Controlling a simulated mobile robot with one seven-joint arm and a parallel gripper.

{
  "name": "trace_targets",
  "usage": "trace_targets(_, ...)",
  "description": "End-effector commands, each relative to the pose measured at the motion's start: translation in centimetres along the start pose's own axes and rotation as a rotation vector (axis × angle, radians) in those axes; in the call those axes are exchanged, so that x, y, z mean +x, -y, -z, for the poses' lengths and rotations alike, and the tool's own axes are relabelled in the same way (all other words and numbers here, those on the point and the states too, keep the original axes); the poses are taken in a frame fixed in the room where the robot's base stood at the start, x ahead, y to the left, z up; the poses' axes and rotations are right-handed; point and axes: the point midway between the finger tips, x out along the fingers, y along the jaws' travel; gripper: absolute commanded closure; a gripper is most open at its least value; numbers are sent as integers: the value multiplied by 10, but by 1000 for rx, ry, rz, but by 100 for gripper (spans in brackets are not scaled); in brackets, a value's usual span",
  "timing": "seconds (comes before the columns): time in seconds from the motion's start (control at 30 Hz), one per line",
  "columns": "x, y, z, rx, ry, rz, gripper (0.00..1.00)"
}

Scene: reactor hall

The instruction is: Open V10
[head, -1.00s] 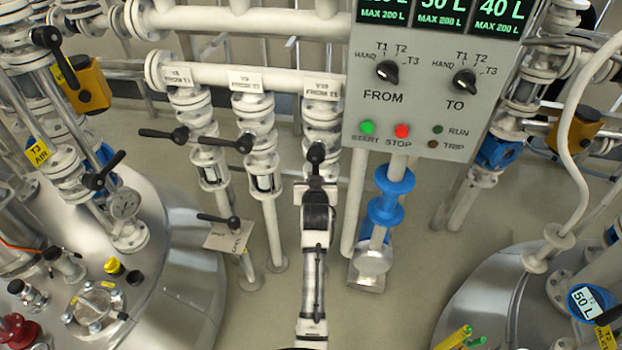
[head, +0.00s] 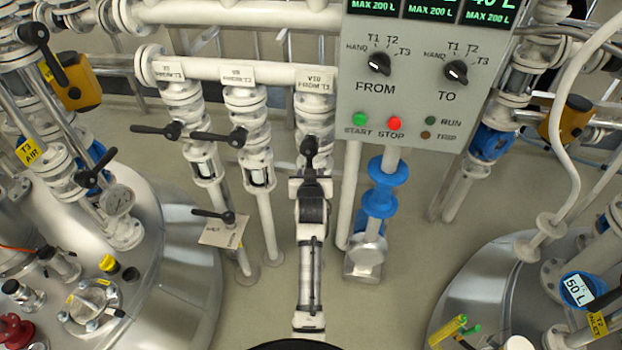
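The V10 valve (head: 315,113) is the right one of three white valves hanging from a horizontal pipe, under a tag (head: 315,79) reading V10. Its black handle (head: 309,151) shows in front of the valve body, with its lower end at my gripper. My gripper (head: 309,181) is at the end of my white and black arm, directly below and in front of the handle. The fingers are small and mostly hidden by the wrist, so I cannot tell whether they are closed on the handle or only beside it.
Two neighbouring valves have black levers (head: 157,129) and (head: 219,137) pointing left. A grey control panel (head: 400,100) stands close on the right, above a blue-flanged pipe (head: 381,188).

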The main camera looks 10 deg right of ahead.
Motion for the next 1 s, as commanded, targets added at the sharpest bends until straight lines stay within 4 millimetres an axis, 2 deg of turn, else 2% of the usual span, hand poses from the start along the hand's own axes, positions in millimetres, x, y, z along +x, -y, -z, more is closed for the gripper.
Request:
trace_targets(0.17, -16, 0, -1, 0, -1, 1, 58)
trace_targets(0.5, -86, 0, -2, 0, -1, -1, 58)
trace_targets(0.7, -120, -1, -2, 0, 0, -1, 58)
trace_targets(0.83, -132, -1, -1, 0, 2, -1, 58)
trace_targets(1.0, -138, -1, -1, 0, 1, -2, 58)
